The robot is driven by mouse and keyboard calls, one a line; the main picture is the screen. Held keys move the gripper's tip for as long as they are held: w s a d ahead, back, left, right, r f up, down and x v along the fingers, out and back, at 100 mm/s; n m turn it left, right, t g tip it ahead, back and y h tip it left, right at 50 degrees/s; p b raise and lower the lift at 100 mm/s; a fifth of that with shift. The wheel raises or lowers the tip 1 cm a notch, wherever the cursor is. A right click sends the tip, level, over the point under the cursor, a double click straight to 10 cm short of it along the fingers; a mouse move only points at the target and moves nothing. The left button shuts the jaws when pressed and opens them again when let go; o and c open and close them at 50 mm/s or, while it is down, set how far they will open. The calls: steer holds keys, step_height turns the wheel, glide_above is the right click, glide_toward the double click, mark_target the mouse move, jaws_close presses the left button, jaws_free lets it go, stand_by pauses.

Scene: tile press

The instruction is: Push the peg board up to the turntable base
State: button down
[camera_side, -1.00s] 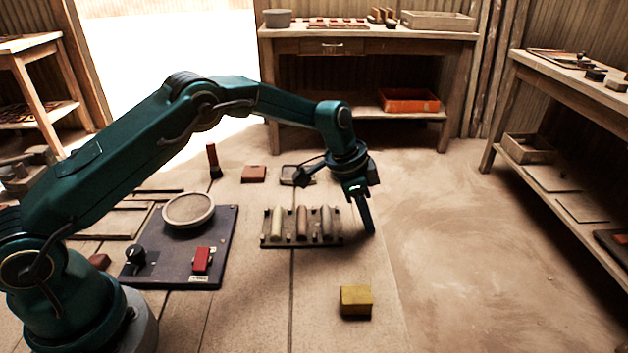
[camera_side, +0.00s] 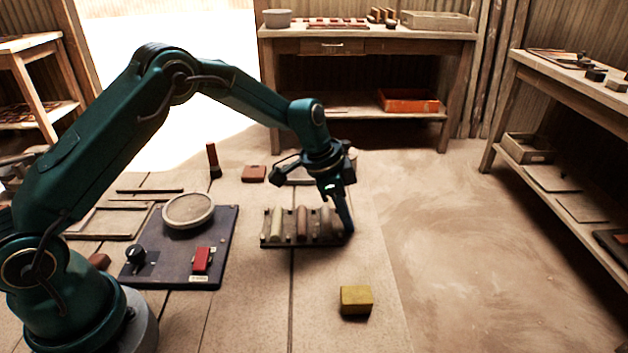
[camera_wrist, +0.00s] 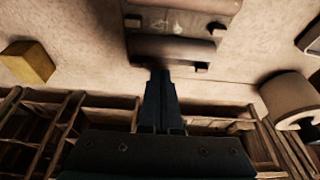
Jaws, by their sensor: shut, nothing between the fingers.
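The peg board (camera_side: 262,242), a dark flat board carrying several rounded pegs, lies on the table in the middle of the side view. The turntable base (camera_side: 222,232), a dark plate with a round pale disc, a black knob and a red switch, lies left of it, with a gap of bare table between. My gripper (camera_side: 348,228) is shut and empty, pointing down at the board's right end. In the wrist view its fingertips (camera_wrist: 160,75) meet the edge of the peg board (camera_wrist: 165,20) in the picture; whether they touch is unclear. My gripper partly hides the rightmost peg in the side view.
A yellow block (camera_side: 356,300) lies in front, right of the board. A wooden frame (camera_side: 105,222) lies left of the turntable base. Shelves stand at the back and right.

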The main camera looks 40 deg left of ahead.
mark_target(321, 229)
steer(key=shift+a, duration=0.1)
steer(key=shift+s+a, duration=1.95)
steer(key=shift+s, duration=0.1)
steer(key=shift+w+d, duration=0.1)
